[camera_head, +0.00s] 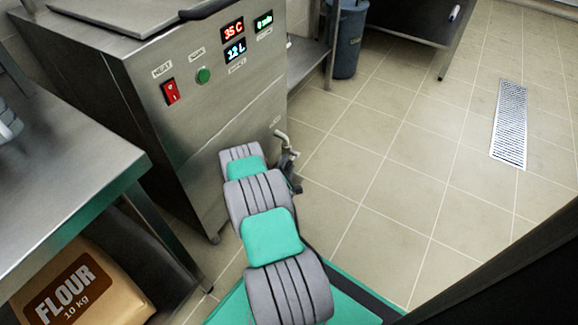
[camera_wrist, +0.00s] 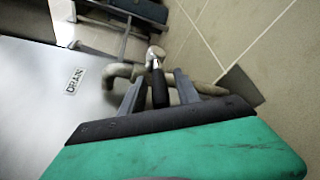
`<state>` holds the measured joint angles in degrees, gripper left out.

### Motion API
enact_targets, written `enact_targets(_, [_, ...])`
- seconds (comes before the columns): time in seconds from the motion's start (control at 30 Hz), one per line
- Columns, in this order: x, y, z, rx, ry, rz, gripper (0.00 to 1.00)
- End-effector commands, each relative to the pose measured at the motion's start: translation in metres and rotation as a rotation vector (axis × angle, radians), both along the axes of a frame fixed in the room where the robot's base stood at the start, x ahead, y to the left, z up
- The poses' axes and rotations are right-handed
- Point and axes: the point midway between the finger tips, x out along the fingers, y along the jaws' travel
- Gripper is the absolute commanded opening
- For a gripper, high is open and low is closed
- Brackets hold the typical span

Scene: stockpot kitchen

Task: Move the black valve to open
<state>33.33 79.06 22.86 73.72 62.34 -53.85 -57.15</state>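The black valve handle (camera_wrist: 159,88) shows in the wrist view on the metal drain pipe (camera_wrist: 120,71), below a pale metal fitting. My gripper (camera_wrist: 160,82) is open, with one finger on each side of the black handle. A gap shows between the handle and each finger. In the head view my gripper (camera_head: 293,172) is low beside the steel pot unit, close to the drain pipe (camera_head: 280,137). The black handle cannot be made out clearly there, as my dark gripper is around that spot.
The steel pot unit (camera_head: 235,105) stands left of the pipe, with a DRAIN label (camera_wrist: 75,80) beside it. A steel table (camera_head: 75,160) is at left, with a flour bag (camera_head: 80,285) beneath. A grey bin (camera_head: 347,40) stands behind. Tiled floor at right is clear, with a floor grate (camera_head: 510,122).

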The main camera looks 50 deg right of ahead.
Motion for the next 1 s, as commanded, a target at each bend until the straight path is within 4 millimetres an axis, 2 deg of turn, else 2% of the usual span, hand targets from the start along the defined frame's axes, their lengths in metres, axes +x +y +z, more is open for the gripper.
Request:
enact_targets(0.13, [0.0054, -0.0137, -0.0043, 0.000, -0.002, -0.001, 0.38])
enact_targets(0.37, [0.0064, -0.0151, -0.0032, 0.000, -0.001, 0.000, 0.38])
enact_targets(0.83, [0.0061, -0.0150, -0.0034, 0.002, -0.001, -0.001, 0.02])
enact_targets(1.0, [0.0060, -0.0149, -0.0034, 0.002, -0.001, -0.001, 0.00])
